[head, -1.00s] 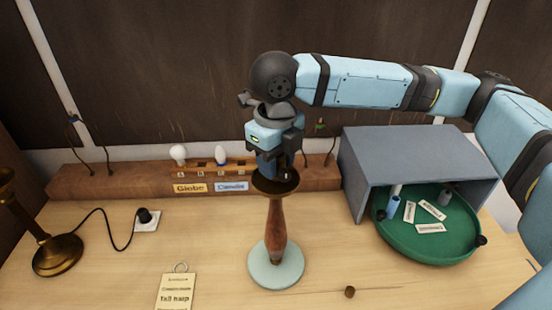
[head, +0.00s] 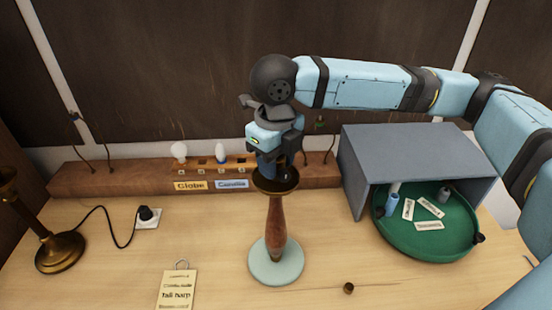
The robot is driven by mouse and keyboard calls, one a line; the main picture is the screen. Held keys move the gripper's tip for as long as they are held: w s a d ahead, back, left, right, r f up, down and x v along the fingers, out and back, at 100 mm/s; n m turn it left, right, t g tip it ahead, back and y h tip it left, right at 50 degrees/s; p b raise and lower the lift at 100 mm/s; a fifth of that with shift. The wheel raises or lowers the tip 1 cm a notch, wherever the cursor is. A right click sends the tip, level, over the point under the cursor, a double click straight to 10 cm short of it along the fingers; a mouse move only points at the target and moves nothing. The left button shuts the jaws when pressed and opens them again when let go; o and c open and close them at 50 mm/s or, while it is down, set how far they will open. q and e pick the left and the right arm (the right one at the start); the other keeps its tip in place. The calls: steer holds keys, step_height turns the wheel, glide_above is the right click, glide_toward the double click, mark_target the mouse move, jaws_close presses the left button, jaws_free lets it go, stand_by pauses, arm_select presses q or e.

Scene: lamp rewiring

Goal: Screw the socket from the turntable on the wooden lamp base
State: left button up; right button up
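The wooden lamp base (head: 275,228) stands upright on a pale round disc, with a dark dish-shaped cup (head: 275,181) on top. My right gripper (head: 275,168) points straight down over the cup. It is shut on a dark blue piece, which looks like the socket (head: 266,168); its lower end is at the cup, and the fingers partly hide it. I cannot tell how deep it sits. The green turntable (head: 428,249) at the right carries a light blue cylinder (head: 392,204), a grey cylinder (head: 444,194) and white labels. My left gripper is not in view.
A grey box cover (head: 410,152) stands over the turntable's back. A wooden rack (head: 110,182) with bulbs lies behind the lamp. A brass lamp (head: 60,252) with a cord stands at left. A tag (head: 177,289) and small knob (head: 349,288) lie in front.

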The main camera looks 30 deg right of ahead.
steer(key=c, duration=0.3)
steer(key=m+p, duration=0.4)
steer(key=p, duration=0.1)
steer(key=shift+r+m, duration=0.25)
steer(key=shift+m, duration=0.05)
steer(key=shift+c, duration=0.2)
steer(key=shift+f+m, duration=0.3)
steer(key=shift+m, duration=1.3)
steer(key=m, duration=0.6)
steer(key=shift+m, duration=1.2)
